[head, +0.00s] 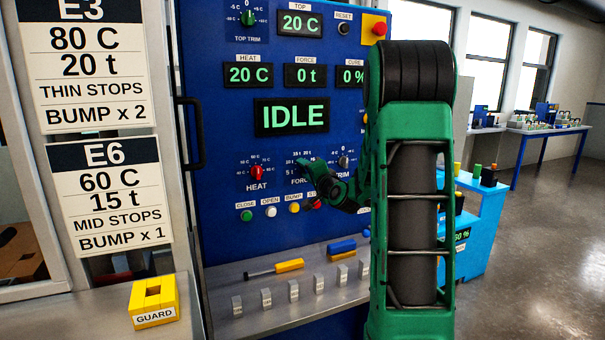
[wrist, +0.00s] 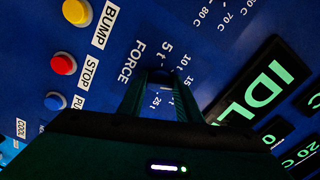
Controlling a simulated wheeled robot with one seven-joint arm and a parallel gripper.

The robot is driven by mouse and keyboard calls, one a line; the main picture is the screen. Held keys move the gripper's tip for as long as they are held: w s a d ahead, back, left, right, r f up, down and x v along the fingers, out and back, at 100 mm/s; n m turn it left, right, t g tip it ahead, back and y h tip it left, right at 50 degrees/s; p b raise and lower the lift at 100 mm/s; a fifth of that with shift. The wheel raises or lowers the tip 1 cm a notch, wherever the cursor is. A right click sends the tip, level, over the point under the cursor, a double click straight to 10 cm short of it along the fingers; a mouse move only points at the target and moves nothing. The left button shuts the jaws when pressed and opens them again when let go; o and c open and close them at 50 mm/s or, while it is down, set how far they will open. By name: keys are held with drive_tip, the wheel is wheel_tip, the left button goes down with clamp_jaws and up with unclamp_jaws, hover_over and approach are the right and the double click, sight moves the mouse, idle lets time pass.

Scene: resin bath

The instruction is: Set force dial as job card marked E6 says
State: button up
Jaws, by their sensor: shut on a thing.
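The job card marked E6 (head: 110,200) hangs at the left and reads 60 C, 15 t, MID STOPS, BUMP x 1. The force dial sits on the blue press panel; its printed scale and FORCE label (wrist: 135,62) show in the wrist view, with marks from 5 t to 25 t. My gripper (head: 334,186) is at this dial, its fingers (wrist: 158,88) shut on the knob. The force display (head: 305,76) shows 0 t.
A red heat dial (head: 256,173) is left of the force dial and a trim dial (head: 343,162) right of it. Push buttons (head: 270,212) line up below. The main display (head: 291,117) reads IDLE. A yellow GUARD block (head: 153,301) and metal stops (head: 292,290) stand lower down.

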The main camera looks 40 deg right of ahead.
drive_tip(key=shift+a+f, duration=0.1)
drive_tip(key=shift+f, duration=0.15)
drive_tip(key=o, duration=1)
drive_tip(key=shift+o, duration=0.2)
drive_tip(key=shift+r, duration=0.15)
drive_tip(key=v, duration=1)
drive_tip(key=shift+s, duration=0.35)
drive_tip(key=shift+a, duration=0.1)
